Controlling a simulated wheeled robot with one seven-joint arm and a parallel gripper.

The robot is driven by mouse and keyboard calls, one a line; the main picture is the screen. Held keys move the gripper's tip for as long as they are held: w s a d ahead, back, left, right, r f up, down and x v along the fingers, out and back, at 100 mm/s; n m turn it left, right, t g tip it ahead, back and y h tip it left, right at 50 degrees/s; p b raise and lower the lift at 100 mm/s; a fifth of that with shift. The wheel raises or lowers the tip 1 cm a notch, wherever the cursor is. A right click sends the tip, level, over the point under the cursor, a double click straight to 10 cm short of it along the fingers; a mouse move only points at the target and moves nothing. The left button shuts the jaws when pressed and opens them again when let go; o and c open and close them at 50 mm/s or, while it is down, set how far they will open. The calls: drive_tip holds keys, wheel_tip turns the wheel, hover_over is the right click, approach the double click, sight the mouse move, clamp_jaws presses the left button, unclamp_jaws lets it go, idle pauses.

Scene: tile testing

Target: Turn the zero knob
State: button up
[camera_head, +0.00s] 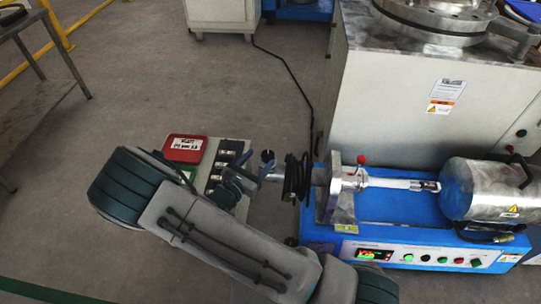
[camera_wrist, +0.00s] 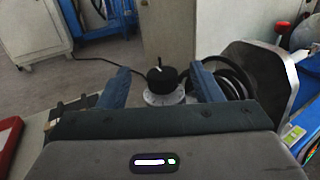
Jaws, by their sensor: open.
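The zero knob (camera_wrist: 163,76) is black with a white mark on top and sits on a round silver dial (camera_wrist: 163,97). I take it for the small black-topped knob (camera_head: 267,156) in the head view, at the right edge of a pale panel. My gripper (camera_wrist: 160,82) is open, with one blue finger on each side of the knob in the wrist view. The fingertips appear short of the knob, with gaps on both sides; contact does not show. In the head view my gripper (camera_head: 245,174) is over the panel, and my arm hides part of it.
A red box (camera_head: 184,148) lies left of the panel's switches (camera_head: 224,158). Black coiled cable (camera_head: 297,178) and a metal plate (camera_head: 337,195) of the blue machine (camera_head: 390,208) stand close on the right. A grey cabinet (camera_head: 420,105) is behind.

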wheel_tip(320, 180, down, 3)
drive_tip(key=shift+b, duration=0.4)
drive_tip(key=x, duration=0.2)
drive_tip(key=b+x, duration=0.1)
drive_tip(key=x, duration=0.2)
drive_tip(key=b+x, duration=0.1)
drive_tip(key=x, duration=0.1)
drive_tip(key=shift+w+d+r, duration=0.2)
drive_tip(key=shift+r, duration=0.15)
drive_tip(key=shift+c, duration=0.3)
drive_tip(key=c, duration=0.9)
